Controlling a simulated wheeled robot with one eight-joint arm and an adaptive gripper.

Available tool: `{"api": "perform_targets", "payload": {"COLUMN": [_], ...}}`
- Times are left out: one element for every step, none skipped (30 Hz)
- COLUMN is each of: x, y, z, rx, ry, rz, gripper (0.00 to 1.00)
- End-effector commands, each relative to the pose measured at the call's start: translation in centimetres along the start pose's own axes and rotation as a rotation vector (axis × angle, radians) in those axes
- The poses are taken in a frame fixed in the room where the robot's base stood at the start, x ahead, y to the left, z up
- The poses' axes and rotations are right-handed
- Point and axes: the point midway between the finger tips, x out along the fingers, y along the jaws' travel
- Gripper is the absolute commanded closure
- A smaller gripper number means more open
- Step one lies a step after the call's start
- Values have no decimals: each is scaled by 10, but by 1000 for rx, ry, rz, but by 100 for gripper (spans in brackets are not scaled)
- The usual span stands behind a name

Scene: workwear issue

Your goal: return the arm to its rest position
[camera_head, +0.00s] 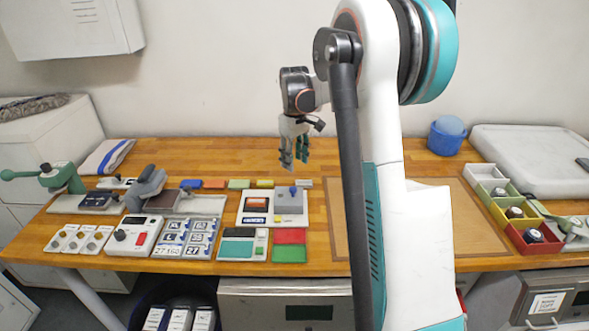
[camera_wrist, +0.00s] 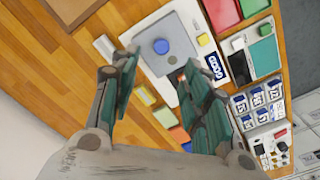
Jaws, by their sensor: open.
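My gripper (camera_head: 294,163) hangs from my raised arm above the back middle of the wooden bench (camera_head: 220,150), fingers pointing down. In the wrist view, my gripper (camera_wrist: 155,85) has its two green-grey fingers spread, with no object between them. Below it lies a pale board (camera_wrist: 178,40) with a grey plate and a blue round knob (camera_wrist: 161,46). The same board (camera_head: 262,219) shows in the head view, in front of my gripper and apart from it. My white arm hides part of the bench to the right of my gripper.
Green and grey presses (camera_head: 60,177) stand at the left. At the right are a blue tub (camera_head: 447,136), small coloured bins (camera_head: 533,238) and a white case (camera_head: 530,155). A brown mat (camera_head: 470,225) is bare.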

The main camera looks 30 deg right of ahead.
Motion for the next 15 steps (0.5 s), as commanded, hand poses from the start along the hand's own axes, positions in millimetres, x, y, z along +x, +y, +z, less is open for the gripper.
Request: {"api": "perform_targets", "payload": {"x": [-4, -5, -6, -7, -8, -8, -8, -8, -8, -8, -8, -8, -8, -8, -8], "y": [0, 0, 0, 0, 0, 0, 0, 0, 0, 0, 0, 0, 0, 0, 0], "z": [0, 0, 0, 0, 0, 0, 0, 0, 0, 0, 0, 0, 0, 0, 0], "rx": [0, 0, 0, 0, 0, 0, 0, 0, 0, 0, 0, 0, 0, 0, 0], "ry": [0, 0, 0, 0, 0, 0, 0, 0, 0, 0, 0, 0, 0, 0, 0], "rz": [0, 0, 0, 0, 0, 0, 0, 0, 0, 0, 0, 0, 0, 0, 0], "gripper": [57, 57, 57, 57, 57, 57, 57, 57, 57, 57, 57, 57, 57, 57, 57]}}
